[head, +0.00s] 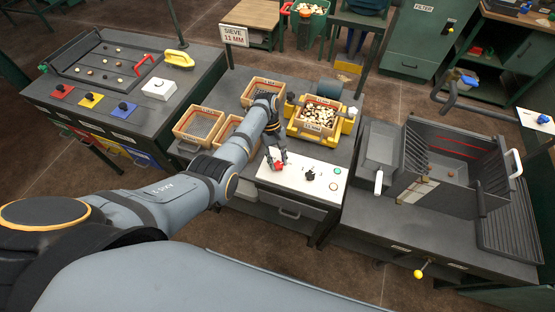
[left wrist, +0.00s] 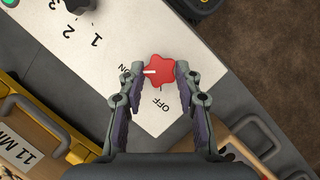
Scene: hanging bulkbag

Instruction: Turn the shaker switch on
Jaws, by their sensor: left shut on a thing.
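The shaker switch is a red lobed knob (head: 279,166) on the white control panel (head: 316,181) in the middle of the head view. It also shows in the left wrist view (left wrist: 160,71), between the two fingers. Its white mark lies at the left side of the knob, toward the ON label (left wrist: 124,70); the OFF label (left wrist: 161,104) is below. My left gripper (head: 276,160) comes down from above and is shut on the red knob. The yellow shaker (head: 345,127) carries a wooden 11 MM box (head: 314,126) of pale and brown pieces. My right gripper is out of view.
A black knob (head: 310,173) with numbers and a green button (head: 334,171) sit right of the switch. Wooden sieve trays (head: 198,125) stand left and behind my arm. A dark bin (head: 455,165) is on the right table; a colour-marked bench (head: 130,85) is at left.

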